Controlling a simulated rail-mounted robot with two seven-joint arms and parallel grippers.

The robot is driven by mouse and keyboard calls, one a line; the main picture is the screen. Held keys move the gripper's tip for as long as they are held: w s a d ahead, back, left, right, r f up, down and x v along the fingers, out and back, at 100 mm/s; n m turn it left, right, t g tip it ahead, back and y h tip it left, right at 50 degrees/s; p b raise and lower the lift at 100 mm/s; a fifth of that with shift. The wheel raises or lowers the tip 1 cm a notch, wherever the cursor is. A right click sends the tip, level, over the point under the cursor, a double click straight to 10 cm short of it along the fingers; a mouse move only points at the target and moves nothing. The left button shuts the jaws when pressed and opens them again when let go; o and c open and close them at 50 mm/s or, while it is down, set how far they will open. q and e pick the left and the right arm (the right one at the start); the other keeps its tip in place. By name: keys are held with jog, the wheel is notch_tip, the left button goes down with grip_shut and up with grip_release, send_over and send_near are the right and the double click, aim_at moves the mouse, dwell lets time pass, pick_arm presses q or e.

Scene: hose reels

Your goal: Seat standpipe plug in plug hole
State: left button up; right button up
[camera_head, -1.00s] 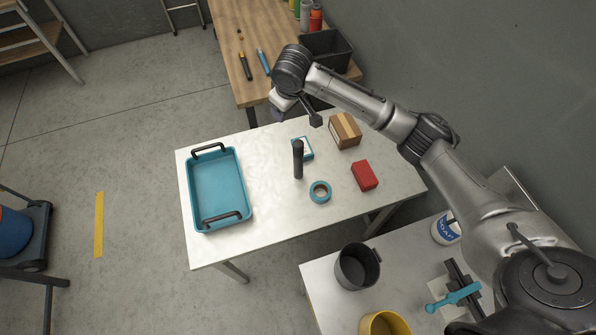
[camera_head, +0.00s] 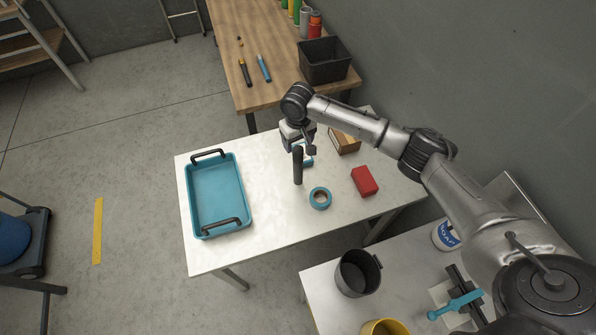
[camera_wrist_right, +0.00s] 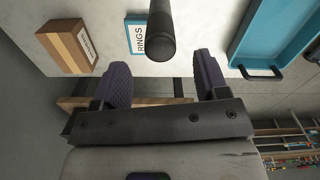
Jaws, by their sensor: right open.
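The standpipe plug, which I take to be the dark upright cylinder (camera_head: 298,167), stands on the white table (camera_head: 260,225). Its rounded end shows large at the top centre of the right wrist view (camera_wrist_right: 161,35). My right gripper (camera_head: 299,142) is just behind the cylinder in the head view. In the wrist view its two purple-grey fingers (camera_wrist_right: 163,72) are spread apart. The cylinder lines up with the gap, and I see no finger touching it. I cannot make out a plug hole. My left gripper is not in view.
A teal tray (camera_head: 241,212) with black handles is left of the cylinder. A teal tape ring (camera_head: 320,207), a red block (camera_head: 365,181), a cardboard box (camera_head: 348,144) and a RINGS label card (camera_wrist_right: 138,36) are nearby. A grey pot (camera_head: 345,285) stands on the nearer table.

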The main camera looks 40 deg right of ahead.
aim_at(298, 148)
jog(key=shift+w+f, duration=0.1)
jog(key=shift+f, duration=2.5)
jog(key=shift+c, duration=0.2)
grip_shut()
